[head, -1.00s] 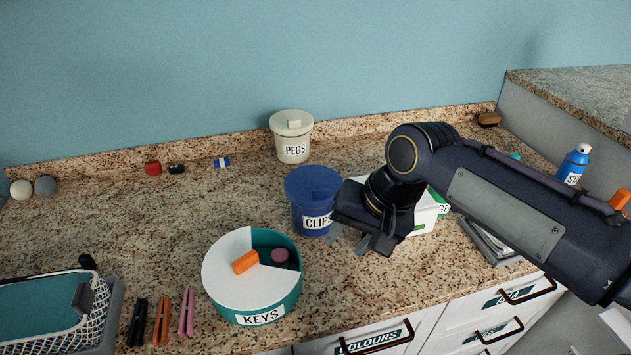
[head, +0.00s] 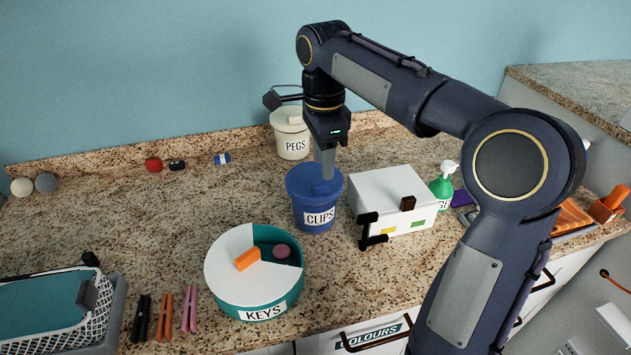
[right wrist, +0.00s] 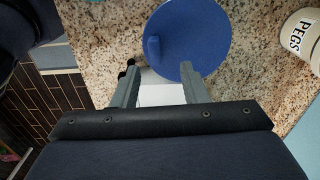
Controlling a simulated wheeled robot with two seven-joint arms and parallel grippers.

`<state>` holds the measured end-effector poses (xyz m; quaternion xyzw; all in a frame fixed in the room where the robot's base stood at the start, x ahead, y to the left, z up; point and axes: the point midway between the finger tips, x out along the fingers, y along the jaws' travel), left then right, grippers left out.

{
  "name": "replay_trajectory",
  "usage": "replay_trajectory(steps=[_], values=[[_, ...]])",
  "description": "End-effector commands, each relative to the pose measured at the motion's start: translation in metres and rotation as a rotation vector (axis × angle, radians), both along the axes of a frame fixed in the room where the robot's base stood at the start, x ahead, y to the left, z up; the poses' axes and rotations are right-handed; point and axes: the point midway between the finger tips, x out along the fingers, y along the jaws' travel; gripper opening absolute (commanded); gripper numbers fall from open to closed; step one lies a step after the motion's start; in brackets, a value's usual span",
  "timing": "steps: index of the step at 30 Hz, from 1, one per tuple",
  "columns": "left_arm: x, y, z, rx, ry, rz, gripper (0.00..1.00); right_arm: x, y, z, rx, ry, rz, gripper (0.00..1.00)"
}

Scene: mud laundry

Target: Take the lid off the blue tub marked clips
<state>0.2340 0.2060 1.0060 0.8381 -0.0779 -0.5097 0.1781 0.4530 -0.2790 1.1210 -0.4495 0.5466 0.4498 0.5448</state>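The blue tub marked CLIPS (head: 319,218) stands upright on the counter with its blue lid (head: 300,178) on. The lid's raised handle (right wrist: 152,48) shows in the right wrist view. My right gripper (head: 324,176) points down over the lid in the head view and partly hides the handle. In the right wrist view its two fingers (right wrist: 158,68) are apart with nothing held between them, and the handle appears just past the fingertips. Whether the fingertips touch the lid I cannot tell. My left gripper is not in view.
A cream PEGS tub (head: 292,142) stands close behind. A white box (head: 385,187) with a black bracket-like piece (head: 370,232) is close on the right. A round KEYS container (head: 225,285) is in front. The counter to the left is mostly clear.

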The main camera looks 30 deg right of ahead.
Motion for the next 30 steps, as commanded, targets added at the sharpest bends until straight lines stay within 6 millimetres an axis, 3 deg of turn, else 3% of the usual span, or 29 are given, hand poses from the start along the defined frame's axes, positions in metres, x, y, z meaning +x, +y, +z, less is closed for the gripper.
replay_trajectory(steps=[9, 18, 27, 30], values=[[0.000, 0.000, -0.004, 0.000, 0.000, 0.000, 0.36, -0.006, 0.007, -0.044, 0.001, 0.001, 0.001, 0.40], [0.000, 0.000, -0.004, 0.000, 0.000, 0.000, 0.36, -0.005, 0.007, -0.049, 0.002, -0.002, 0.002, 0.40], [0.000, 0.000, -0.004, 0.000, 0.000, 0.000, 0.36, -0.006, 0.007, -0.049, 0.002, -0.002, 0.002, 0.02], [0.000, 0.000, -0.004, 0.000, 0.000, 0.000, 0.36, -0.005, 0.007, -0.049, 0.002, -0.002, 0.002, 0.00]])
